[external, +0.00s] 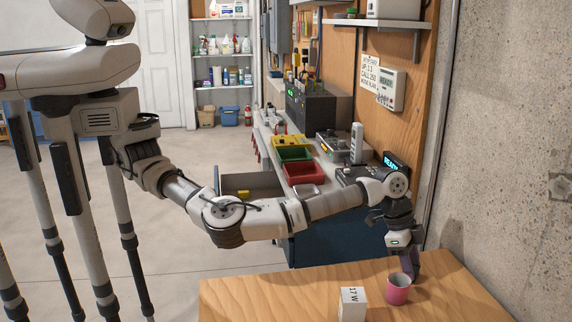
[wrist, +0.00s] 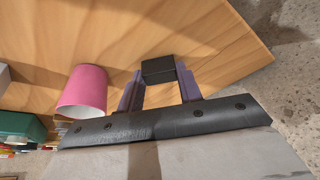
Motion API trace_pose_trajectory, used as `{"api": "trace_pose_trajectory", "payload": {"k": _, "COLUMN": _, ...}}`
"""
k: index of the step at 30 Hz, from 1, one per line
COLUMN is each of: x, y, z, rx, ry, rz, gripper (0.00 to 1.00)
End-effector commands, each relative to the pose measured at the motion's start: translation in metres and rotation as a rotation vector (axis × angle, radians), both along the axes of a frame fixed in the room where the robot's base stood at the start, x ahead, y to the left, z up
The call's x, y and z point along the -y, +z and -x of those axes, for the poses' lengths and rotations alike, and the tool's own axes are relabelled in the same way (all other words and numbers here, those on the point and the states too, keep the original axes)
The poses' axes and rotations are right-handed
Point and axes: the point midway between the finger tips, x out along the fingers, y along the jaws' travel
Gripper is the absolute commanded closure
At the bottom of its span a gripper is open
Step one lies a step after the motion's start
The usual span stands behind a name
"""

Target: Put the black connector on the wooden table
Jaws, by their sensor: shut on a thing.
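My gripper (wrist: 159,88) is shut on a small black block, the black connector (wrist: 158,70), which sits between its fingertips in the wrist view. The wooden table (wrist: 205,42) lies beneath it; I cannot tell whether the connector touches the tabletop. In the external view my gripper (external: 408,268) points down at the back right of the wooden table (external: 255,300), just behind the pink cup, and the connector is hidden there.
A pink cup (external: 397,290) stands beside my gripper, and a white box (external: 352,304) marked "17W" is left of it. The concrete wall (external: 505,150) is close on the right. The table's left part is clear. A workbench with a red bin (external: 303,172) is behind.

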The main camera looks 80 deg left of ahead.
Motion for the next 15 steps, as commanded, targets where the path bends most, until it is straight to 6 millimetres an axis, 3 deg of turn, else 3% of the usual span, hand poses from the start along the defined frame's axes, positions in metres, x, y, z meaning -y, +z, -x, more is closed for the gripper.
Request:
{"api": "trace_pose_trajectory", "payload": {"k": 8, "x": 0.0003, "y": -0.0024, "z": -0.0002, "rx": 0.001, "ry": 0.0, "rz": 0.001, "gripper": 0.9}}
{"api": "trace_pose_trajectory", "payload": {"k": 9, "x": 0.0003, "y": -0.0028, "z": -0.0001, "rx": 0.001, "ry": 0.0, "rz": 0.001, "gripper": 0.64}}
{"api": "trace_pose_trajectory", "payload": {"k": 14, "x": 0.0003, "y": -0.002, "z": -0.0001, "rx": 0.001, "ry": 0.0, "rz": 0.001, "gripper": 0.43}}
{"api": "trace_pose_trajectory", "payload": {"k": 15, "x": 0.0002, "y": -0.002, "z": -0.0002, "rx": 0.001, "ry": 0.0, "rz": 0.001, "gripper": 0.43}}
